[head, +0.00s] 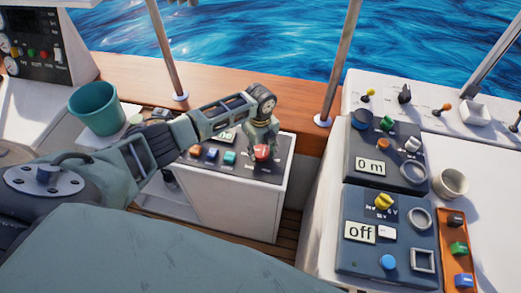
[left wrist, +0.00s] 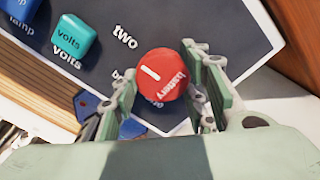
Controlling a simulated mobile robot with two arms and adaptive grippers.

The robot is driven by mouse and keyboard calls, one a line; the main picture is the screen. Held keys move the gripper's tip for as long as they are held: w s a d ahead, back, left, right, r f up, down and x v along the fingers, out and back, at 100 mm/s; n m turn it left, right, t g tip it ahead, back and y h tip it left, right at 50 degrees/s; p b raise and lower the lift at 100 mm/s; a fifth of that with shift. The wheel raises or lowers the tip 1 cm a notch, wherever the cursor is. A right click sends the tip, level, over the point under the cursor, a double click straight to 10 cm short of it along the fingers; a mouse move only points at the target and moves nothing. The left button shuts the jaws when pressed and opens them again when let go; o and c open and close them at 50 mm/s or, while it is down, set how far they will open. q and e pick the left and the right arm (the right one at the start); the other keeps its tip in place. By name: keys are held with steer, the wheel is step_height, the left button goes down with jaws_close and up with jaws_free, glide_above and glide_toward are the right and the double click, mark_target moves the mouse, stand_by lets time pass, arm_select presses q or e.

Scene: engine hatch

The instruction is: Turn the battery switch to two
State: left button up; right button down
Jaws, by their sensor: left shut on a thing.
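The battery switch is a round red knob (head: 262,152) on the dark panel of the white box in the head view. That line is on the knob's upper-left side, the side towards the printed word "two" (left wrist: 125,37). I cannot tell whether it points exactly at it. Other lettering beside the knob is partly hidden. My left gripper (head: 263,143) reaches down from above, its fingers (left wrist: 165,98) shut on the knob's sides. My right gripper is out of view.
Teal, blue and orange buttons sit left of the knob, including the teal "volts" button (left wrist: 75,38). A green bucket (head: 97,108) stands at left. A console with displays (head: 370,166) and a cup (head: 451,184) are at right. A metal post (head: 342,60) rises behind.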

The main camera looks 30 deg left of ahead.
mark_target(260, 152)
arm_select(q)
steer(key=shift+s+f+m, duration=0.15)
steer(key=shift+s+m, duration=0.05)
steer(key=shift+m, duration=0.3)
steer(key=o, duration=1)
steer(key=shift+o, duration=0.5)
step_height(260, 152, up, 12)
